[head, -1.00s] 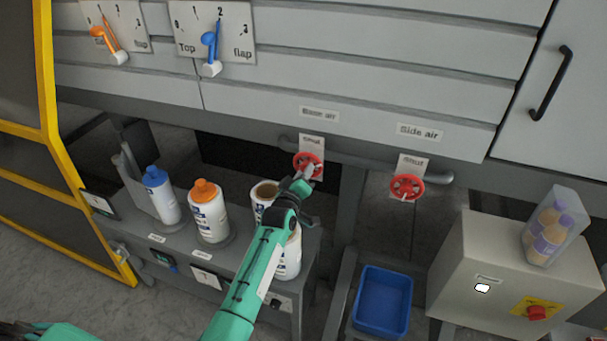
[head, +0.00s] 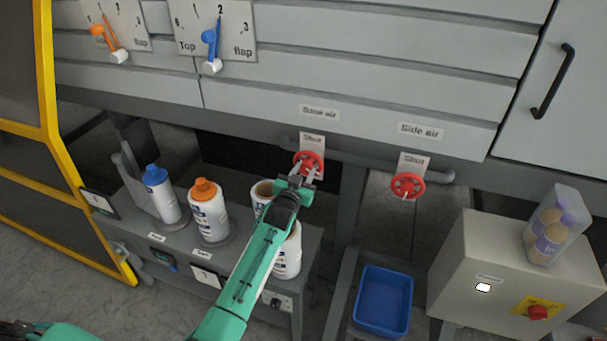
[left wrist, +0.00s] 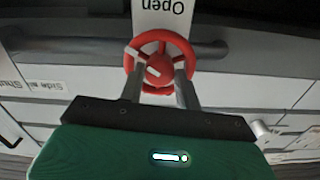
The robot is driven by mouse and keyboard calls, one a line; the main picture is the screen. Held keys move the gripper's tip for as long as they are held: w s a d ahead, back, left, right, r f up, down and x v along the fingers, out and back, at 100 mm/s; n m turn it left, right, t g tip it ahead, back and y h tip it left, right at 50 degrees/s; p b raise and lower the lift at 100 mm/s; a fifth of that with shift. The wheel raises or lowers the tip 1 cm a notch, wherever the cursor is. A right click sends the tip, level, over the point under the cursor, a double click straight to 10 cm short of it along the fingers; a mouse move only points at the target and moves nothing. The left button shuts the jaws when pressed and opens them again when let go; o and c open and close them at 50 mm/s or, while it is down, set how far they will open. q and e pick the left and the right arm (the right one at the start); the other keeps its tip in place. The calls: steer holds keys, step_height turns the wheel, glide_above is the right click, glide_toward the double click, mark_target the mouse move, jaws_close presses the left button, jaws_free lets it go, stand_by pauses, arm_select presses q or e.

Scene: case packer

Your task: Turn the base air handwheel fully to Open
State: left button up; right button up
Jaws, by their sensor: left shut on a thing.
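The base air handwheel (head: 309,161) is a red wheel on the pipe under the "Base air" label (head: 319,113). In the left wrist view the wheel (left wrist: 160,42) is seen face on, with a pale pointer mark at its hub. A plate reading "Open" (left wrist: 166,8) shows upside down beside its rim there; in the head view its plate (head: 312,141) seems to read "Shut".
The red side air handwheel (head: 407,186) is to the right on the same pipe. Bottles, one with a blue cap (head: 161,193) and one orange-capped (head: 208,211), stand on the shelf below left. A blue bin (head: 383,300) and a grey box (head: 480,262) are lower right.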

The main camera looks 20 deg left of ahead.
arm_select(q)
steer(key=m+b, duration=0.1)
steer(key=m, duration=0.5)
steer(key=shift+f, duration=0.1)
steer(key=m, duration=0.4)
steer(key=shift+a+b, duration=0.1)
steer(key=shift+b, duration=0.25)
steer(key=shift+m, duration=0.6)
steer(key=o, duration=1)
steer(key=shift+c, duration=0.2)
steer(key=s+b, duration=0.3)
steer(key=s, duration=1.1)
steer(key=shift+a, duration=0.2)
